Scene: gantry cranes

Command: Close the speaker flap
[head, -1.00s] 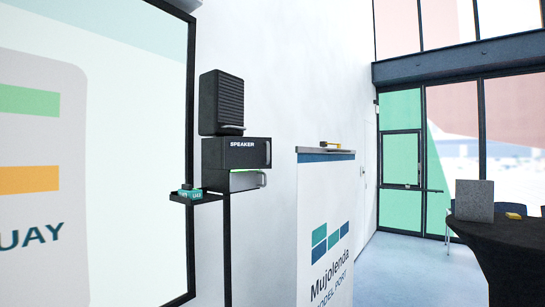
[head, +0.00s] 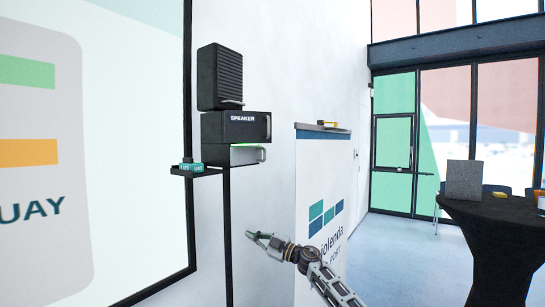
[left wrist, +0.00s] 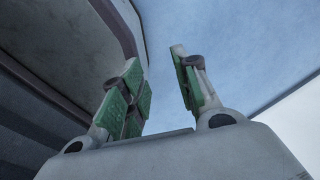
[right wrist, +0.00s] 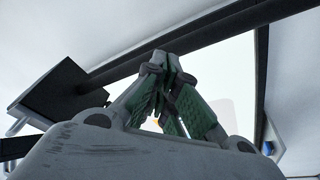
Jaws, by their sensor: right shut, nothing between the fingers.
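A black unit labelled SPEAKER (head: 236,127) is mounted by the wall, left of centre in the head view. It has a handle at its right side. Directly below it is a part with a pale greenish face (head: 232,154) and a metal handle (head: 262,155); I cannot tell how far any flap stands open. My right gripper (head: 252,237) is below and right of the unit, apart from it. Its fingertips meet in the right wrist view (right wrist: 168,56), with nothing between them. My left gripper (left wrist: 157,67) has its fingers apart and empty; it is outside the head view.
A ribbed black loudspeaker (head: 220,77) sits above the unit. A small shelf (head: 197,172) with teal items (head: 192,166) projects at its lower left. A white podium (head: 325,185) stands to the right. A dark round table (head: 500,215) is farther right. Open floor lies between them.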

